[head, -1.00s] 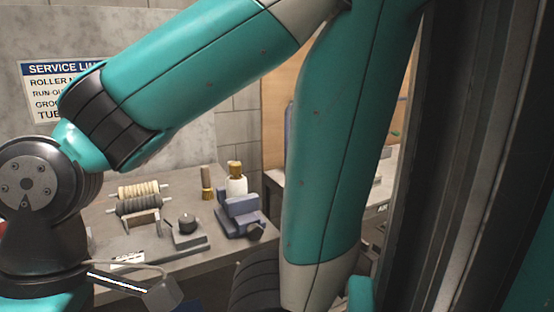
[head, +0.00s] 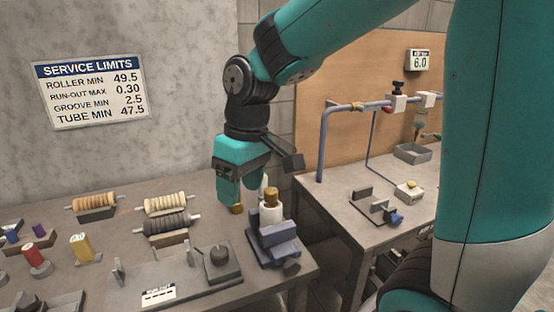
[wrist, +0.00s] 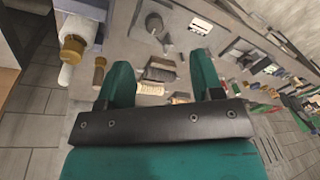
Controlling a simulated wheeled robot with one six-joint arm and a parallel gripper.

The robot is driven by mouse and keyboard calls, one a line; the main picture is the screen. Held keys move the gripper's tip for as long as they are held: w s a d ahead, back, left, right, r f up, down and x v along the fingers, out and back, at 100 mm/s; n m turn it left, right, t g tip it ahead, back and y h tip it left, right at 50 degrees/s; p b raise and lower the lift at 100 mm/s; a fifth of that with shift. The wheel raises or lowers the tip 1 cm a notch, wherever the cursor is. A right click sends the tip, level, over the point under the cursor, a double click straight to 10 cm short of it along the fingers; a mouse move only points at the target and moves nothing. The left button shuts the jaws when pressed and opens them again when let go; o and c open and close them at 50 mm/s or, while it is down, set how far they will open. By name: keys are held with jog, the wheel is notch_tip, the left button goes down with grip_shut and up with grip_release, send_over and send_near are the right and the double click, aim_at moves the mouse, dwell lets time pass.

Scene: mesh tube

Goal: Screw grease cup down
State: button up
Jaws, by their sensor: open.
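In the head view a white cylinder with a brass cap (head: 271,194), which may be the grease cup, stands upright in a blue-grey vise (head: 273,243) at the bench's right end. Its cap also shows in the wrist view (wrist: 73,45), left of my fingers. My gripper (head: 236,192) points down just left of and behind that cylinder, apart from its cap. Its fingers are spread and empty in the wrist view (wrist: 162,75). A small brass-and-brown piece (wrist: 99,72) stands close beside the left finger; its lower end shows under my gripper in the head view (head: 236,209).
Ribbed rollers (head: 166,204) lie on stands left of my gripper. A gauge fixture with a dark round knob (head: 218,256) stands at the front. A second bench (head: 340,205) with a blue pipe (head: 322,145) is to the right, across a gap. A limits sign (head: 92,88) hangs on the wall.

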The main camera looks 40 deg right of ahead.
aim_at(271, 189)
jog(key=w+d+r+m+h+p, duration=0.1)
jog(key=w+d+r+p, duration=0.25)
jog(key=d, duration=0.25)
jog(key=w+d+r+m+h+p, duration=0.1)
jog(key=w+d+r+m+p, duration=0.1)
jog(key=w+d+r+p, duration=0.3)
jog(key=shift+g, duration=0.4)
jog(key=f, duration=0.6)
jog(key=d+f, duration=0.1)
jog(key=f, duration=0.5)
jog(key=s+f+p, duration=0.1)
jog(key=f, duration=0.6)
jog(key=shift+d, duration=0.2)
jog(key=c, duration=0.9)
jog(key=m+b, duration=0.1)
jog(key=m, duration=0.2)
jog(key=shift+m, duration=0.3)
jog(key=o, duration=0.9)
